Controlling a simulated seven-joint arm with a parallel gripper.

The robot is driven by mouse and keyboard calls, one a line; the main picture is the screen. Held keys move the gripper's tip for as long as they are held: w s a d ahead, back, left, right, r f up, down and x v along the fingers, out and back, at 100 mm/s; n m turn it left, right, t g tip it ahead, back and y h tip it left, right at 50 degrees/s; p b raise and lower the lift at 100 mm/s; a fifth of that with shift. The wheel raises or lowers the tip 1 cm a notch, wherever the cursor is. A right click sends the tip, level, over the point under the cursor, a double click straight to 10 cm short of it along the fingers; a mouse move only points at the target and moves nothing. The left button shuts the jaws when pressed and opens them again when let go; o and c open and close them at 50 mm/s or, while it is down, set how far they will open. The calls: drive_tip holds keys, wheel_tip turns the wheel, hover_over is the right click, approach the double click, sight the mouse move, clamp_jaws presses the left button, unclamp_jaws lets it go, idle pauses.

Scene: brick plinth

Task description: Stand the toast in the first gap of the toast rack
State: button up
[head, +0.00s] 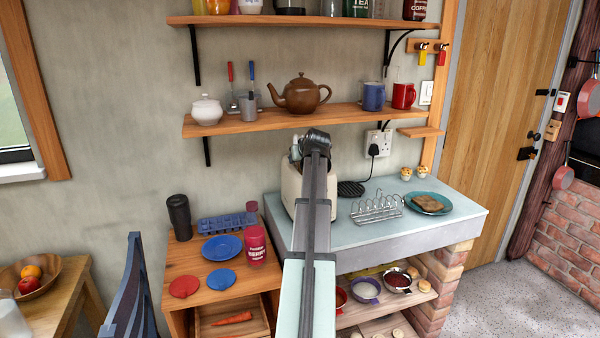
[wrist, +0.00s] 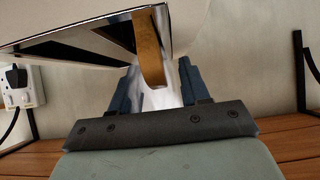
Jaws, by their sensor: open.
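A brown slice of toast (wrist: 150,60), seen edge-on, stands partly out of the slot of the cream toaster (wrist: 235,22) in the wrist view. The toaster (head: 291,184) also shows in the head view, mostly behind my arm. My gripper (wrist: 158,85) is open at the toaster, with its blue fingers on either side of the toast's end; whether they touch it I cannot tell. In the head view my arm hides the fingers and the toast. The wire toast rack (head: 377,208) stands on the pale counter right of the toaster, and its gaps look empty.
A teal plate (head: 445,208) with toast sits right of the rack. A shelf (head: 350,116) with a teapot (head: 300,95) and mugs hangs above the toaster. A black cord and mat-like object (head: 351,188) lie behind the rack. The counter's front right (head: 400,230) is clear.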

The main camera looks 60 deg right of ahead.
clamp_jaws()
idle(0.4)
